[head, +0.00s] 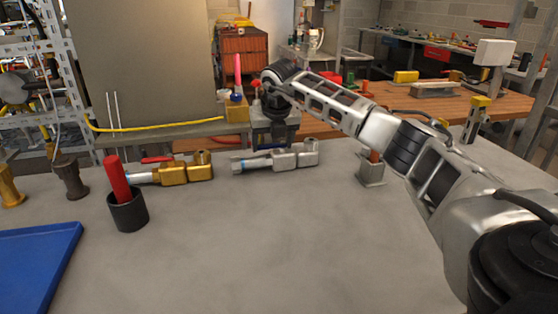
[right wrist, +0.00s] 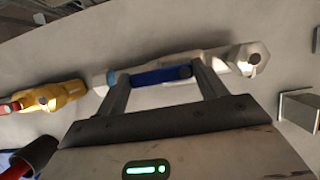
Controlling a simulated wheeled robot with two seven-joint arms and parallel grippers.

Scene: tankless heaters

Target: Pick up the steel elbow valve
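The steel elbow valve (head: 292,158) lies on its side on the grey tabletop, near the back edge in the head view. In the right wrist view its silver body (right wrist: 243,58) and blue lever handle (right wrist: 160,75) show. My right gripper (head: 270,140) reaches down over the valve from behind. In the right wrist view its two fingers (right wrist: 158,82) are spread wide, with the blue handle showing between their tips. Whether the fingers touch the valve I cannot tell. My left gripper is in neither view.
A brass valve (head: 173,173) with a red handle lies to the left of the steel one. A black cup (head: 128,213) holding a red-handled item stands in front of it. A small metal block (head: 371,175) stands to the right, and a blue tray (head: 35,262) lies front left. The front middle tabletop is clear.

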